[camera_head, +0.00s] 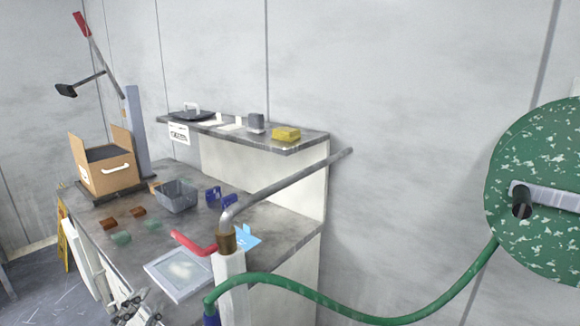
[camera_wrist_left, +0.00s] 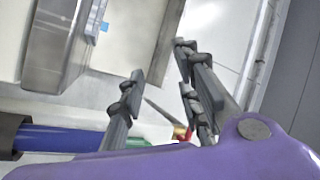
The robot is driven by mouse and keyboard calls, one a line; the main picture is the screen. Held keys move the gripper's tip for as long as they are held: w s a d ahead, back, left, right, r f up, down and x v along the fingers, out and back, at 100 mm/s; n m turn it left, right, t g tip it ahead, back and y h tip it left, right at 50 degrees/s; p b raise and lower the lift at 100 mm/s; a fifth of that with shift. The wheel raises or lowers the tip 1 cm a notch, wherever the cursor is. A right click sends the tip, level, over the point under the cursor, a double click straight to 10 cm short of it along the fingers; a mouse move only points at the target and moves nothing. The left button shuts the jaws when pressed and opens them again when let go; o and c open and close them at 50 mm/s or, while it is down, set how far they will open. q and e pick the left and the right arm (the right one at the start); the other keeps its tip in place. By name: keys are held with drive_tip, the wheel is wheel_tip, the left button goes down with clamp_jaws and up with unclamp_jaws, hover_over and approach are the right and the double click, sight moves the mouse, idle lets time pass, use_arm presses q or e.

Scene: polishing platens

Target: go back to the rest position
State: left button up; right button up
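My left gripper (camera_head: 137,306) shows at the bottom edge of the head view, in front of the workbench (camera_head: 150,225). In the left wrist view its two dark fingers (camera_wrist_left: 160,62) stand apart with nothing between them, so it is open and empty. It appears clear of the bench objects. My right gripper is in neither view.
A tap with a red handle (camera_head: 195,244) and a green hose (camera_head: 350,312) stand at the bench's near end. A pale framed plate (camera_head: 178,274), a grey basket (camera_head: 177,196) and a cardboard box (camera_head: 106,170) sit on the bench. A green speckled disc (camera_head: 540,245) is at right.

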use_arm(q)
drive_tip(key=s+d+f+n+g+y+p, duration=0.2)
drive_tip(key=s+f+n+g, duration=0.2)
drive_tip(key=s+f, duration=0.45)
drive_tip(key=s+d+f+n+g+y+p, duration=0.1)
drive_tip(key=s+d+f+n+g+y, duration=0.25)
drive_tip(key=s+f, duration=0.5)
drive_tip(key=s+d+f+n+g+h+p, duration=0.1)
drive_tip(key=s+d+f+n+g, duration=0.1)
drive_tip(key=s, duration=0.7)
drive_tip(key=s+d+f+n+g+h+p, duration=0.1)
drive_tip(key=s+d+f, duration=0.3)
drive_tip(key=s, duration=0.5)
drive_tip(key=shift+d+f+n+g+p, duration=0.3)
drive_tip(key=shift+f+n+g+p, duration=0.15)
drive_tip(key=shift+n+g+p, duration=0.3)
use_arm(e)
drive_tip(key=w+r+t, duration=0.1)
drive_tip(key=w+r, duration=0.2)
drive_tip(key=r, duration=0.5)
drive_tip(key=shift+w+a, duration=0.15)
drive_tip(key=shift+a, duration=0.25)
use_arm(q)
drive_tip(key=shift+s, duration=0.1)
